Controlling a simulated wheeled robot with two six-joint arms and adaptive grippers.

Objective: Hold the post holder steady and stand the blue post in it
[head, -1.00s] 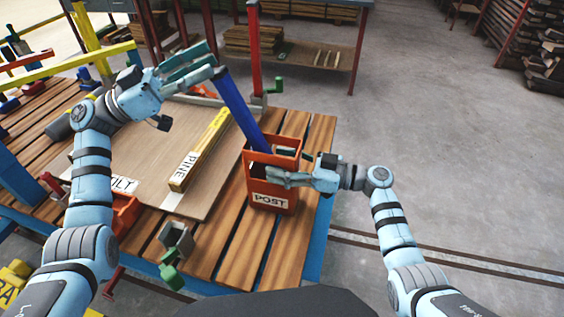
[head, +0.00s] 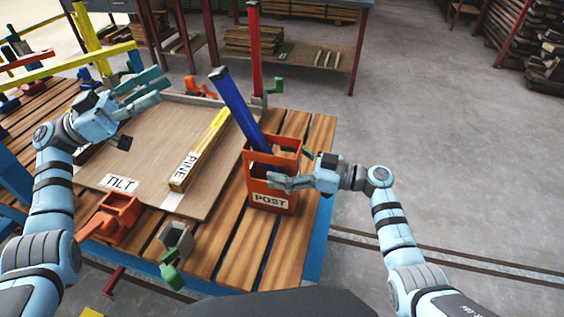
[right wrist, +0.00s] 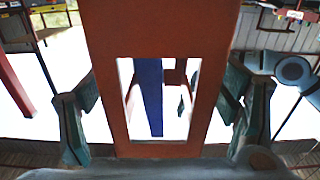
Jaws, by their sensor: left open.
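The orange-red post holder (head: 285,163), labelled POST, stands upright at the right of the slatted table. The blue post (head: 232,103) has its lower end inside the holder and leans to the upper left. In the right wrist view the post (right wrist: 151,95) shows through the holder's window (right wrist: 120,110). My right gripper (head: 272,181) has its fingers on both sides of the holder and grips it; the fingers also flank it in the right wrist view (right wrist: 160,120). My left gripper (head: 160,90) is open and empty, above the board, left of the post and apart from it.
A wooden board (head: 135,165) with a TILT label carries a yellow-topped PINE bar (head: 202,150). An orange bracket (head: 118,218) and a grey-green clamp (head: 175,245) sit at the table's front edge. A red upright (head: 255,50) stands behind the post. Open floor lies right.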

